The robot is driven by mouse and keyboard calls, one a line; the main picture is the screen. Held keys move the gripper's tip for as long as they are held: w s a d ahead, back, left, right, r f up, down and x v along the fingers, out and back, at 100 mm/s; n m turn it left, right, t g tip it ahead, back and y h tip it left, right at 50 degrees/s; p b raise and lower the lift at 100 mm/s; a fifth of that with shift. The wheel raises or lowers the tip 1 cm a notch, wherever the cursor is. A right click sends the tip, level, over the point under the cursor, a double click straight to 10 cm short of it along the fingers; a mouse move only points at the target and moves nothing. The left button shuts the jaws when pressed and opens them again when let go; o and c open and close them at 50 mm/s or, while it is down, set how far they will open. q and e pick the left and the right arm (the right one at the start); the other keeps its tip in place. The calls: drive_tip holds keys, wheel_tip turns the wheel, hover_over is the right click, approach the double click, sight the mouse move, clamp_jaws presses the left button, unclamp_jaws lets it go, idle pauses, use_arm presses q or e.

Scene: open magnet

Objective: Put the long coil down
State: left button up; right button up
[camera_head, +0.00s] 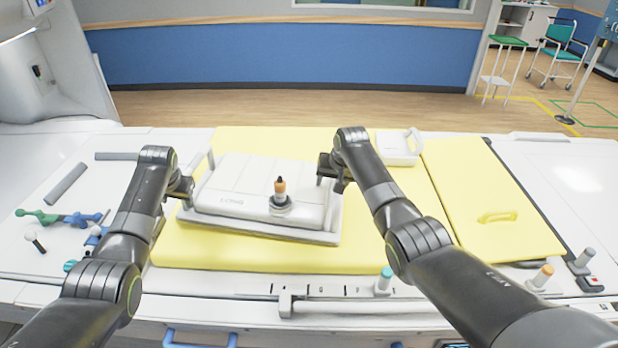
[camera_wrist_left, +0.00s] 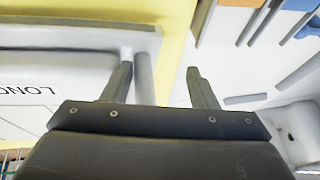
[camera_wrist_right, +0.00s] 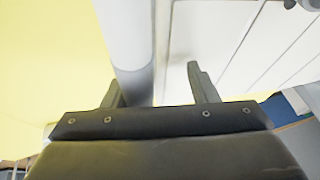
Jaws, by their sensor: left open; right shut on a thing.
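The long coil (camera_head: 245,190) is a white, flat box marked LONG with a grey rim and a bar handle at each end. It is over the yellow pad, slightly turned; I cannot tell whether its whole underside touches. An orange-topped knob (camera_head: 280,188) stands on its front. My left gripper (camera_head: 188,187) is open at the left handle (camera_head: 211,159); in the left wrist view the handle bar (camera_wrist_left: 145,78) shows between the spread fingers (camera_wrist_left: 160,82). My right gripper (camera_head: 322,172) is shut on the right handle, whose bar (camera_wrist_right: 125,40) shows between the fingers (camera_wrist_right: 155,85).
The yellow pad (camera_head: 385,255) covers the table's middle. A smaller white handled piece (camera_head: 397,148) lies behind my right arm. Grey bars (camera_head: 66,185) and a green-blue piece (camera_head: 58,217) lie at left. Pegs with coloured tops (camera_head: 385,278) stand along the front edge.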

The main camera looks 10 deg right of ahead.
use_arm(q)
drive_tip(key=shift+o, duration=1)
drive_tip(key=shift+w+d+r, duration=0.15)
drive_tip(key=shift+d+r, duration=0.2)
drive_tip(key=shift+d, duration=0.1)
use_arm(e)
drive_tip(key=shift+a+r, duration=0.15)
drive_tip(key=shift+a, duration=0.25)
use_arm(q)
drive_tip(key=shift+r, duration=0.15)
drive_tip(key=shift+s+d+r, duration=0.15)
drive_tip(key=shift+s+r, duration=0.1)
drive_tip(key=shift+r, duration=0.25)
use_arm(e)
drive_tip(key=shift+s+d+r, duration=0.1)
drive_tip(key=shift+d, duration=0.1)
use_arm(q)
drive_tip(key=v, duration=0.6)
drive_tip(key=shift+s+a, duration=0.35)
drive_tip(key=shift+a, duration=0.2)
drive_tip(key=shift+f, duration=0.1)
use_arm(e)
drive_tip(key=shift+d, duration=0.1)
